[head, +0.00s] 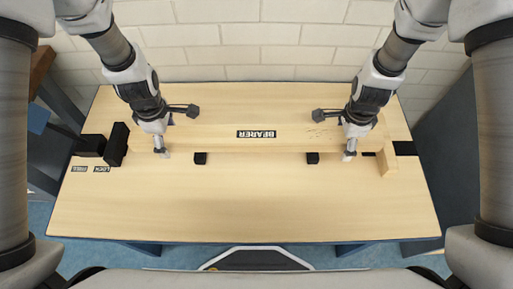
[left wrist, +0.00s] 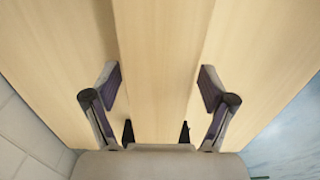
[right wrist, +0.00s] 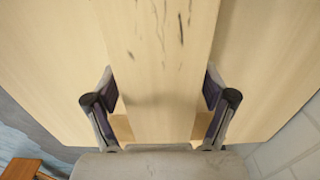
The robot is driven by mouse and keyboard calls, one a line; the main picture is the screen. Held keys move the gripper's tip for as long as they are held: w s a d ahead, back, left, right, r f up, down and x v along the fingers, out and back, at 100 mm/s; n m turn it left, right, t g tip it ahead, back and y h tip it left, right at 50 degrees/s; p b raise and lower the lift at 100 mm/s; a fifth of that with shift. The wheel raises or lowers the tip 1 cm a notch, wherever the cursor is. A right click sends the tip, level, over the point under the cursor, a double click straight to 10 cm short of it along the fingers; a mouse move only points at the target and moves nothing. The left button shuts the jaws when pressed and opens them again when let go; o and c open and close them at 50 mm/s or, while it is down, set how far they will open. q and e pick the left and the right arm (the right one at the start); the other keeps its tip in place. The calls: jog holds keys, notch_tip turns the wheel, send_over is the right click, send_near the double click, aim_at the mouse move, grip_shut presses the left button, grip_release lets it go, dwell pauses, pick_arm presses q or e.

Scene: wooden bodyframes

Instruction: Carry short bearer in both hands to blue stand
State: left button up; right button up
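The short bearer (head: 257,144) is a pale wooden beam labelled BEARER, lying lengthwise across the wooden tabletop. My left gripper (head: 162,152) is at its left part and my right gripper (head: 348,155) at its right part, both pointing down. The left wrist view shows the bearer (left wrist: 160,60) running between the left fingers (left wrist: 160,90). The right wrist view shows it (right wrist: 160,80), with dark marks, between the right fingers (right wrist: 160,90). Fingertips lie close along both edges; whether they press on the wood is unclear. I cannot identify the blue stand for certain.
Two small black blocks (head: 200,158) (head: 312,158) sit at the bearer's front edge. Larger black blocks (head: 116,144) stand at the table's left. A pale wooden block (head: 387,163) is at the right. The table's front half (head: 250,205) is clear. A brick wall (head: 260,54) is behind.

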pick_arm(q)
jog(key=shift+r, duration=0.1)
notch_tip(320, 180, up, 11)
jog(key=shift+r, duration=0.2)
pick_arm(e)
jog(key=shift+r, duration=0.1)
notch_tip(320, 180, up, 12)
jog(key=shift+f, duration=0.1)
pick_arm(q)
jog(key=shift+r, duration=0.2)
dwell(0.4)
